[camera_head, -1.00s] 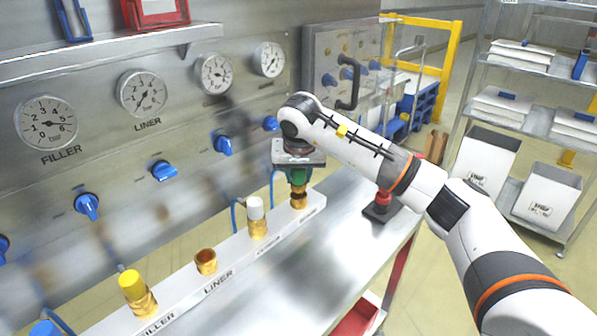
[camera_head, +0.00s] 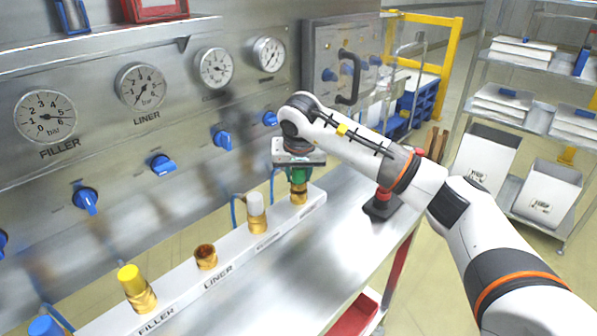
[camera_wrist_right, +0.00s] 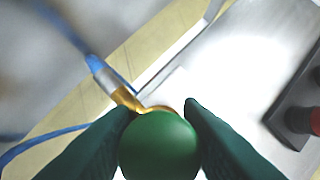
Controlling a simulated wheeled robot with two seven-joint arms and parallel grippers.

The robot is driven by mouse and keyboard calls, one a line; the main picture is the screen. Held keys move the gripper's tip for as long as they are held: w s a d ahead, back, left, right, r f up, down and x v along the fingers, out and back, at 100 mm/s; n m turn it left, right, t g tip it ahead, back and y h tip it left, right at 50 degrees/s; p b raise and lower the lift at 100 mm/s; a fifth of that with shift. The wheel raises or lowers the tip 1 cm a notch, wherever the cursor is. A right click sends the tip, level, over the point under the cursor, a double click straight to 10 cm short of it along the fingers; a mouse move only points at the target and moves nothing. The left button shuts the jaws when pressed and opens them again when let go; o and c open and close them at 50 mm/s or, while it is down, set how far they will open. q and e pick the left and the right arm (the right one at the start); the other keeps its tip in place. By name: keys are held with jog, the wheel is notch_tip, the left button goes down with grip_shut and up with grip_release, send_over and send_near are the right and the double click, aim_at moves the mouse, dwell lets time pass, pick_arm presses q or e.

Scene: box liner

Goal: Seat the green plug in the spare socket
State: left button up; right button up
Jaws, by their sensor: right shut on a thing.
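My right gripper (camera_head: 299,168) points down over the far end of the white socket rail and is shut on the green plug (camera_head: 300,176). In the right wrist view the green plug (camera_wrist_right: 160,146) shows as a round head between the two dark fingers (camera_wrist_right: 160,125). A brass socket (camera_head: 299,195) stands directly below the plug, in line with it and seemingly touching. Whether the plug is fully down in it cannot be told. The label by this socket is not legible. My left gripper is not in view.
Along the rail (camera_head: 180,287) stand a yellow-capped fitting (camera_head: 131,281), an open brass LINER socket (camera_head: 206,257) and a white-capped fitting (camera_head: 256,212). Blue hoses run behind. A red-and-black device (camera_head: 382,203) sits on the bench to the right; the bench front is clear.

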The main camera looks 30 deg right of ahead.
jog(key=shift+f, duration=0.45)
jog(key=o, duration=1.1)
jog(key=v, duration=1.2)
jog(key=shift+b, duration=0.4)
jog(key=shift+w+r, duration=0.1)
